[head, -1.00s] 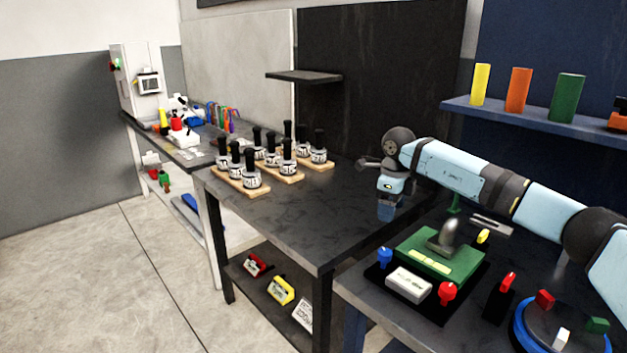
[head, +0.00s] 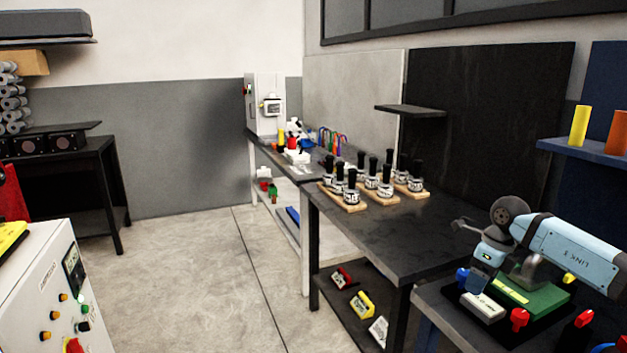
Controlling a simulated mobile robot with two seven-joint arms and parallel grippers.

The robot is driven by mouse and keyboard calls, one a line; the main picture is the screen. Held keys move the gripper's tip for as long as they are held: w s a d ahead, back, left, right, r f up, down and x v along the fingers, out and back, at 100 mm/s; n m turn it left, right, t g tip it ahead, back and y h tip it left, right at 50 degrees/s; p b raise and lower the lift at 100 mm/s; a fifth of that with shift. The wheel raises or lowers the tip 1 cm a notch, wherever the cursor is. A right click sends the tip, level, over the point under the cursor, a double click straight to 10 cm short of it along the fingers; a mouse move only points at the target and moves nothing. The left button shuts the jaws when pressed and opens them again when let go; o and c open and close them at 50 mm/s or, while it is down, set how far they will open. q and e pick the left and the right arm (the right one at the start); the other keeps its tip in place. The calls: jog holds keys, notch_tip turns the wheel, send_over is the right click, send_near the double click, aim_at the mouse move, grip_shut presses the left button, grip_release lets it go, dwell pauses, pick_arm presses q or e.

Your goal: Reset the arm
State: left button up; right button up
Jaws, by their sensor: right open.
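My right arm (head: 570,246) comes in from the right, its pale blue link bent down at a dark joint. Its gripper (head: 464,227) is open and empty, pointing left over the back edge of the near bench. Below the wrist is a fixture with a green block (head: 545,301), a grey rounded part (head: 533,272) on it and a white box (head: 482,306) in front. A blue knob (head: 462,277) and a red knob (head: 519,318) stand at its corners. The wrist hides part of the fixture. My left gripper is not in view.
A dark table (head: 430,228) carries several black-handled tools on wooden boards (head: 352,205). A blue shelf (head: 590,151) with yellow and orange cylinders is at right. A white control cabinet (head: 45,290) stands at front left. The floor (head: 200,280) between is clear.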

jog(key=a+f+y, duration=0.3)
jog(key=a+f, duration=0.3)
jog(key=a, duration=0.3)
jog(key=s+a+f+m+t+y, duration=0.2)
jog(key=s+a+m+y, duration=0.4)
jog(key=a, duration=0.4)
jog(key=s+a+f+m+t+y, duration=0.25)
jog(key=s+a+y, duration=0.45)
jog(key=a, duration=0.4)
jog(key=s+d+f+m+t+h, duration=0.2)
jog(key=s+d+f+m+h, duration=0.3)
jog(key=s+m, duration=0.45)
jog(key=s+d+f+m+t+h, duration=0.25)
jog(key=s+f+m+h, duration=0.45)
jog(key=m, duration=0.5)
jog(key=s+d+f+m+t+h, duration=0.1)
jog(key=s+d+f+m+h, duration=0.25)
jog(key=s+f+m, duration=0.55)
pick_arm(q)
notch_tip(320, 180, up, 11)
jog(key=p, duration=1.2)
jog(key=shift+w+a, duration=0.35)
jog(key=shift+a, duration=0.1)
pick_arm(e)
notch_tip(320, 180, up, 13)
jog(key=w+d+m, duration=0.1)
jog(key=w+m, duration=0.1)
jog(key=shift+w+r+t+y, duration=0.15)
jog(key=shift+w+t+y, duration=0.05)
jog(key=shift+t+y, duration=0.2)
